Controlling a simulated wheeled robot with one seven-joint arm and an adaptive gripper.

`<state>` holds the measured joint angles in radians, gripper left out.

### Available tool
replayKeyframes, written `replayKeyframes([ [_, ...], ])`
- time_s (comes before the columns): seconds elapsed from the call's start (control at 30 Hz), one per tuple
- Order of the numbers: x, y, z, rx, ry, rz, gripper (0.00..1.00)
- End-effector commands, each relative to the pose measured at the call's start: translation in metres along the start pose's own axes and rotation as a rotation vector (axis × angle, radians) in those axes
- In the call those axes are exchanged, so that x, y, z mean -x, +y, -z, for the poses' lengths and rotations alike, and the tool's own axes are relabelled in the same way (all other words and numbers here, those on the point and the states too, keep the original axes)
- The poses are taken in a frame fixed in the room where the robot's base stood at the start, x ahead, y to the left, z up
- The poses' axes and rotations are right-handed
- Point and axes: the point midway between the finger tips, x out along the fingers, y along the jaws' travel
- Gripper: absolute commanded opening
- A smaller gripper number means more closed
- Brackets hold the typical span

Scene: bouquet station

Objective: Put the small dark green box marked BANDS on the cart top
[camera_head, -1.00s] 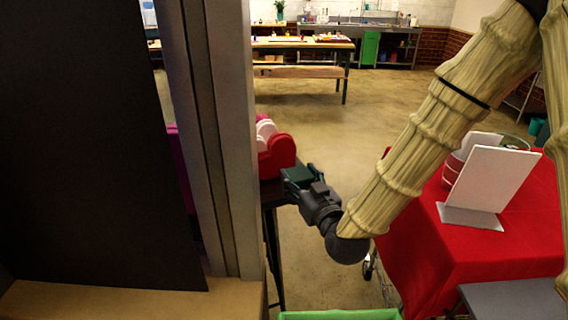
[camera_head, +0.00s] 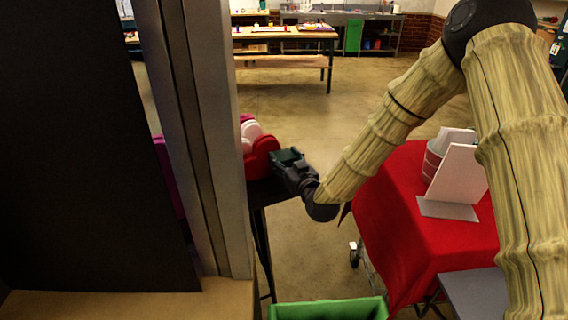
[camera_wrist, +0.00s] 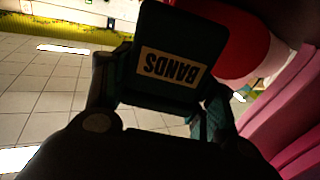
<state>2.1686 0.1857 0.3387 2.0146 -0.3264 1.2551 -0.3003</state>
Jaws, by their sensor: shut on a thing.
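The small dark green box marked BANDS (camera_wrist: 172,62) is between the fingers of my gripper (camera_wrist: 158,105) in the wrist view, its label upside down. In the head view the box (camera_head: 287,156) shows at the tip of my gripper (camera_head: 290,165), beside the red and pink rounded things. My gripper is shut on it. The likely cart top (camera_head: 400,205), covered with a red cloth, stands to the right of my gripper. A white card on a grey stand and a striped container are on it.
Red rounded things (camera_head: 262,157) sit on a dark stand just left of the box. A tall dark panel with a metal post (camera_head: 215,150) blocks the left. A green bin (camera_head: 328,309) stands at the front. A grey surface (camera_head: 472,295) is at the lower right.

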Motion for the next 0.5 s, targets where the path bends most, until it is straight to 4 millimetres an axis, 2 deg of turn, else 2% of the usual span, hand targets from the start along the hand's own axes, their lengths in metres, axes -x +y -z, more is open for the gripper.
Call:
replayKeyframes([
  [0.2,0.0,0.0,-0.018,0.0,0.0,0.0,0.3],
  [0.5,0.0,0.0,-0.024,0.0,0.002,0.0,0.3],
])
